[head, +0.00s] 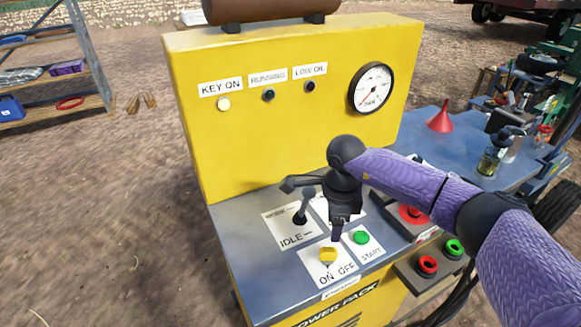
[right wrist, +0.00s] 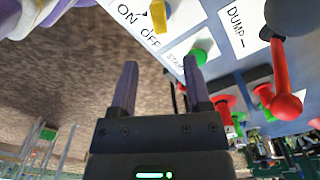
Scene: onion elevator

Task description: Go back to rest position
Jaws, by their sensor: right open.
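My right gripper (head: 338,230) hangs over the front of the yellow power pack's control shelf, its fingers pointing down close to the yellow ON/OFF key (head: 328,255) and the green START button (head: 361,237). In the right wrist view the two fingers of this gripper (right wrist: 160,68) stand apart with nothing between them. There the yellow key (right wrist: 158,16) and the green button (right wrist: 203,50) lie beyond the fingertips. I cannot tell whether a finger touches the key in the head view. My left gripper is not in view.
The yellow panel (head: 260,140) rises behind the shelf; its KEY ON lamp (head: 224,104) looks lit. The IDLE lever (head: 301,215) is close left of my gripper. A red-handled DUMP lever (right wrist: 282,85) stands to the right. A red funnel (head: 440,121) is on the blue table. Open ground lies left.

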